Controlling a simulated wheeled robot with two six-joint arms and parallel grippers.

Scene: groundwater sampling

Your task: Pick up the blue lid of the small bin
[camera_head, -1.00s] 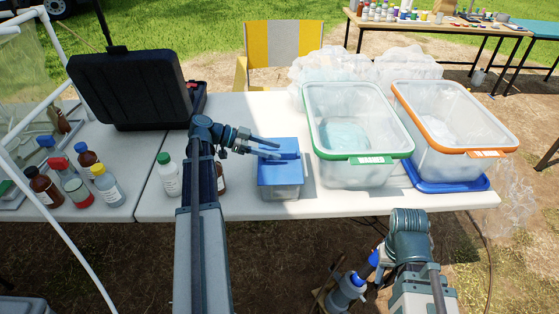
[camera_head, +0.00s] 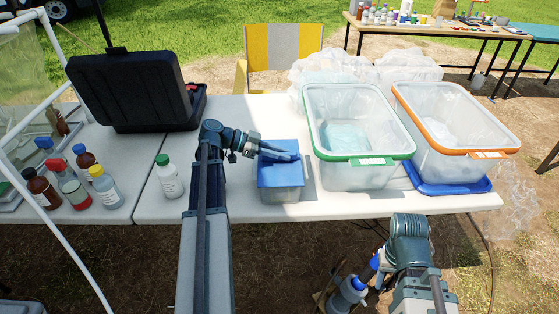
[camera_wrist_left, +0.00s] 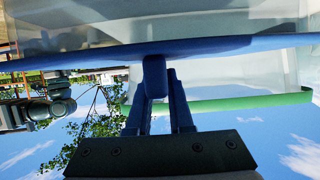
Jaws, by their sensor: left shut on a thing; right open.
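The small bin (camera_head: 283,195) is a clear box on the white table, with its blue lid (camera_head: 279,177) on top. My left gripper (camera_head: 279,151) reaches in from the left over the lid and is shut on it. In the left wrist view the fingers (camera_wrist_left: 160,85) close at the lid's blue underside or edge (camera_wrist_left: 215,46), which spans the picture. Whether the lid is lifted clear of the bin I cannot tell. My right gripper (camera_head: 368,270) is open and empty, low in front of the table, and its fingertips are hard to make out.
A green-rimmed clear bin (camera_head: 365,162) stands just right of the small bin. An orange-rimmed bin (camera_head: 487,154) stands beyond it, by a blue lid on the table (camera_head: 453,187).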

